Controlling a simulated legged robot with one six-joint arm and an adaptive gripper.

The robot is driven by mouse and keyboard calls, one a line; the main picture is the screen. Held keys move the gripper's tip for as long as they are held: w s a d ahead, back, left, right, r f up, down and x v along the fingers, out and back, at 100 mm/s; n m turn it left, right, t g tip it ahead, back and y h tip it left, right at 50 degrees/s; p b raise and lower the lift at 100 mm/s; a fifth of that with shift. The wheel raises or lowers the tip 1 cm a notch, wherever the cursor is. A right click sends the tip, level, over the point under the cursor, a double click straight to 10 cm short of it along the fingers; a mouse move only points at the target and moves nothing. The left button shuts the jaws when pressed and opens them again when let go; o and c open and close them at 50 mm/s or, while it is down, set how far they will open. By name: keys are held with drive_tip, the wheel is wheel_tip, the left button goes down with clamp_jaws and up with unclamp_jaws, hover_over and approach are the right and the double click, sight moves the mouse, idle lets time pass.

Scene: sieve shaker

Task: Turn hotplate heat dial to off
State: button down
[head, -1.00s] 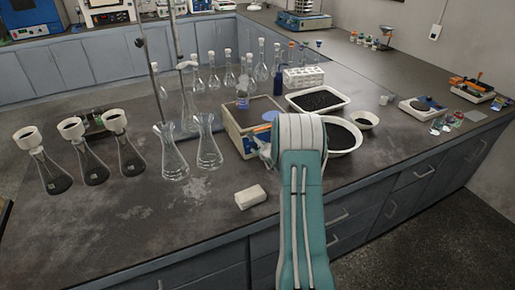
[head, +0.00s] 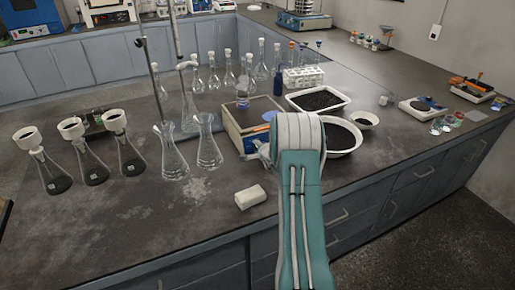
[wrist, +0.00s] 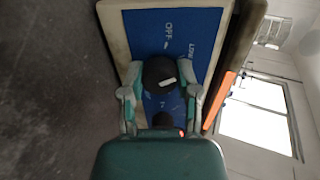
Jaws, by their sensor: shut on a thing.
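The hotplate (head: 232,128) is a beige box with a dark top in the head view, just left of my arm. Its blue control panel (wrist: 205,30) fills the middle of the wrist view, with OFF and LOW printed near the dial. The round black heat dial (wrist: 158,72) has a short white mark, which lies roughly sideways in the picture and does not line up with OFF. My gripper (wrist: 160,90) has one finger on each side of the dial and is shut on it. In the head view my gripper (head: 262,150) is partly hidden by my arm.
A second black knob (wrist: 163,120) is close below the dial in the wrist view. Glass flasks (head: 209,150) stand left of the hotplate. White bowls of dark grains (head: 318,99) stand to its right. A white block (head: 250,197) lies near the front edge.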

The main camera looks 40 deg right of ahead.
drive_tip(key=n, duration=0.4)
drive_tip(key=shift+a+f, duration=0.2)
drive_tip(key=shift+f, duration=0.1)
drive_tip(key=n, duration=0.5)
drive_tip(key=shift+s+f, duration=0.1)
idle(0.4)
drive_tip(key=shift+c, duration=1.7)
unclamp_jaws()
drive_tip(key=shift+d, duration=0.1)
drive_tip(key=shift+r, duration=0.2)
